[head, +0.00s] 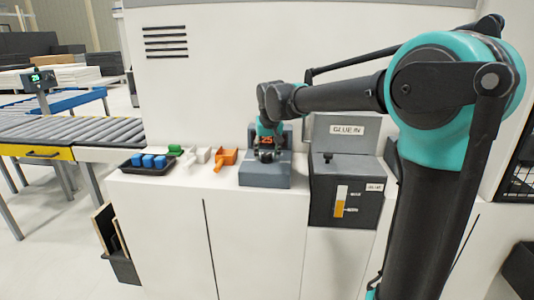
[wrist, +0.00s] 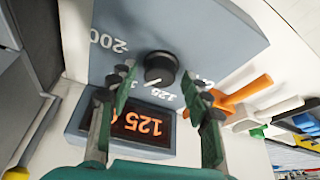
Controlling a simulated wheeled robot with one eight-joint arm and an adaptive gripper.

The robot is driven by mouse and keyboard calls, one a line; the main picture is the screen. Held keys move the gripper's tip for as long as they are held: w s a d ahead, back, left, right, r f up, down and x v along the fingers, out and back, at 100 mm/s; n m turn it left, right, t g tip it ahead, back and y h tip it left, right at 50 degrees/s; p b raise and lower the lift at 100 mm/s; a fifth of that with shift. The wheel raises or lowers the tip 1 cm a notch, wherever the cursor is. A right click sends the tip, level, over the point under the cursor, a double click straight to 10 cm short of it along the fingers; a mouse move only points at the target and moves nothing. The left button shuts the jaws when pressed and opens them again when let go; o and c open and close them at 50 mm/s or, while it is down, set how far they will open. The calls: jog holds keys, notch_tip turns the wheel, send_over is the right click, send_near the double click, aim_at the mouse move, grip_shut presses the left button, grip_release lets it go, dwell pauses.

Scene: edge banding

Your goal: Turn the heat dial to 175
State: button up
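The heat dial (wrist: 160,68) is a round black knob with a white pointer mark on a grey panel (wrist: 200,35), in the wrist view. White numbers surround it; 200 is legible at the left, and others are partly hidden by the fingers. An orange lit display (wrist: 142,125) on the grey housing reads 125. My gripper (wrist: 160,78) is open, its fingers left and right of the dial with visible gaps. In the head view my gripper (head: 266,140) is in front of the grey dial unit (head: 265,180) and hides the dial.
Left of the dial unit on the white counter are an orange tool (head: 226,158), white pieces (head: 197,157), a green block (head: 175,149) and a black tray (head: 137,168) with blue blocks. The grey glue box (head: 344,190) stands close on the right.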

jog(key=v, duration=1.2)
jog(key=shift+s, duration=0.1)
